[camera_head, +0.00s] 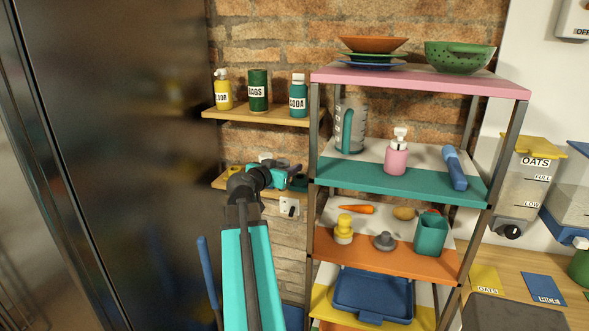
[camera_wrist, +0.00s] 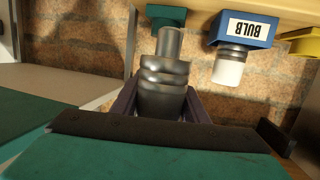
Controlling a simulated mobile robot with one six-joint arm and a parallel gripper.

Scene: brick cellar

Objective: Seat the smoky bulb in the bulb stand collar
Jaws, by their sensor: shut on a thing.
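In the wrist view, a dark grey smoky bulb (camera_wrist: 164,85) with a ribbed body sits between my fingers. My gripper (camera_wrist: 160,102) is shut on it. In the head view, my gripper (camera_head: 287,177) is at the lower wall shelf; the bulb is unclear there.
The lower wooden wall shelf (camera_head: 222,184) is close to my gripper, with a yellow thing (camera_wrist: 302,43) on it. Above is a shelf (camera_head: 255,117) with several containers. The metal-post rack (camera_head: 313,150) stands just right of my arm. A dark tall panel (camera_head: 110,150) fills the left.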

